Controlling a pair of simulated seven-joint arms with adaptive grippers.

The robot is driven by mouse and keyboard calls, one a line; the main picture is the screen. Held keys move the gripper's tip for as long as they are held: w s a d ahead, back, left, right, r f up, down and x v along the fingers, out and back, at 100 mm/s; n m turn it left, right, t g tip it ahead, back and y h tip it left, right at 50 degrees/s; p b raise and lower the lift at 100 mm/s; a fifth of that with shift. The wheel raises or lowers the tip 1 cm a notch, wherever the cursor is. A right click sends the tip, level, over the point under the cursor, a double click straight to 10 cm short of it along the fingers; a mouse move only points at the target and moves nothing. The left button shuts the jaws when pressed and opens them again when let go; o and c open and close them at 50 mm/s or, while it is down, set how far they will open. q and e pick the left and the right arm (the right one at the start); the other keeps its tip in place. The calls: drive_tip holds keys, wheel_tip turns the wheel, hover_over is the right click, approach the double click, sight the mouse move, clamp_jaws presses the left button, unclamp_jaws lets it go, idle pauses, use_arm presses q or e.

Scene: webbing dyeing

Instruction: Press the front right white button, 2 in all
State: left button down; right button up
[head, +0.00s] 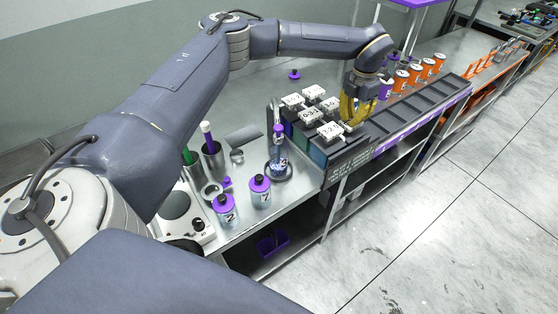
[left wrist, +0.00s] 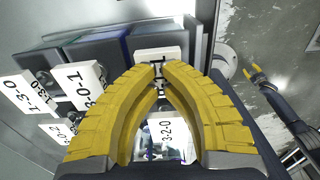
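Several white labelled buttons sit on top of a dark dye unit on the bench. One white button (head: 330,131) is at the unit's near edge, and another (head: 311,115) is behind it. My left gripper (head: 351,123) is over the right part of the unit, pointing down, its yellow fingertips close together. In the left wrist view, a white button (left wrist: 158,55) lies just beyond the fingertips, partly hidden by them. I cannot tell whether the fingertips touch a button. My right gripper (left wrist: 256,75) appears small, fingers apart, empty.
Purple-capped bottles (head: 260,190) and a flask (head: 278,160) stand left of the unit. A row of dark trays (head: 420,107) lies to the right, with orange-and-white cans (head: 401,80) behind. The floor (head: 460,220) in front is clear.

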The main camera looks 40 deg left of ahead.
use_arm(q)
drive_tip(key=shift+r, duration=2.35)
drive_tip(key=shift+r, duration=3)
drive_tip(key=shift+d+f, duration=0.1)
